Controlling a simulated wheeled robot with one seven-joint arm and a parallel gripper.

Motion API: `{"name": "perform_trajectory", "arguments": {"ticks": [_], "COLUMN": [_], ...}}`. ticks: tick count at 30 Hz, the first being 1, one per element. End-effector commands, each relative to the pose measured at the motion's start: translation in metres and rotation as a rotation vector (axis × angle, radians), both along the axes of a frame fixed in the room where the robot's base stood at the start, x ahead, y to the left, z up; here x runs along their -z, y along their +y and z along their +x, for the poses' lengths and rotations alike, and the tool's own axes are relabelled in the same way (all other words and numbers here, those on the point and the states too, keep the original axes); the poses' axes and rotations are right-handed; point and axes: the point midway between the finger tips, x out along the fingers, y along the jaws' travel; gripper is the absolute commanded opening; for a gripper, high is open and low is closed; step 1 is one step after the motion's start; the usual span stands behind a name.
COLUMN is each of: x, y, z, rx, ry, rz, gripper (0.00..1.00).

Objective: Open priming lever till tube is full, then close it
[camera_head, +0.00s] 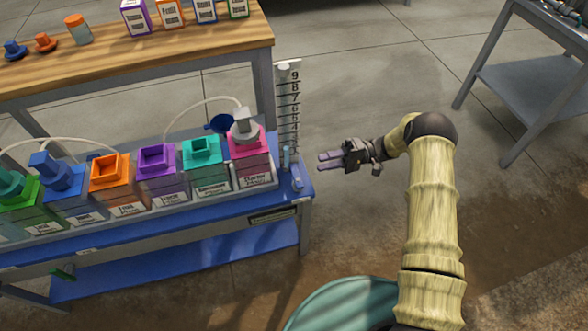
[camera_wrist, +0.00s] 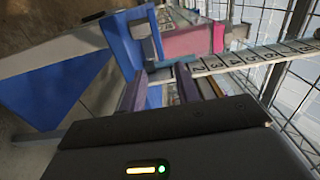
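A tall white graduated tube panel (camera_head: 288,110) with dark numerals stands upright at the right end of the blue bench. Its liquid level cannot be made out. A small light-blue upright piece (camera_head: 287,158), perhaps the priming lever, stands at the panel's foot by a blue block (camera_head: 298,176). My gripper (camera_head: 322,160) is just right of them, pointing left, in the air beyond the bench end. In the wrist view my gripper (camera_wrist: 160,88) has its two purple fingers apart, with nothing clearly held between them. The numbered strip (camera_wrist: 260,58) runs off to the right there.
A row of coloured containers, including a pink one (camera_head: 249,150) and a teal one (camera_head: 204,158), stands along the blue bench (camera_head: 235,205). A wooden table (camera_head: 130,55) with boxes is behind. A grey table (camera_head: 530,80) is at right. Floor between is clear.

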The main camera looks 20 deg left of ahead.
Motion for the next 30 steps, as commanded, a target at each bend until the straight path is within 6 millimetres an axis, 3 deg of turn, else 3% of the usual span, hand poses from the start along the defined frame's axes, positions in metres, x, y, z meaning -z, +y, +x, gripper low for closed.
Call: {"name": "perform_trajectory", "arguments": {"ticks": [15, 21, 28, 30], "x": [0.000, 0.000, 0.000, 0.000], "y": [0.076, 0.087, 0.087, 0.087], "z": [-0.046, -0.053, -0.053, -0.053], "rx": [-0.001, -0.001, 0.000, 0.000], "ry": [-0.001, -0.001, -0.001, -0.001], "rz": [0.002, 0.001, 0.001, 0.001], "gripper": [0.32, 0.32, 0.32, 0.20]}}
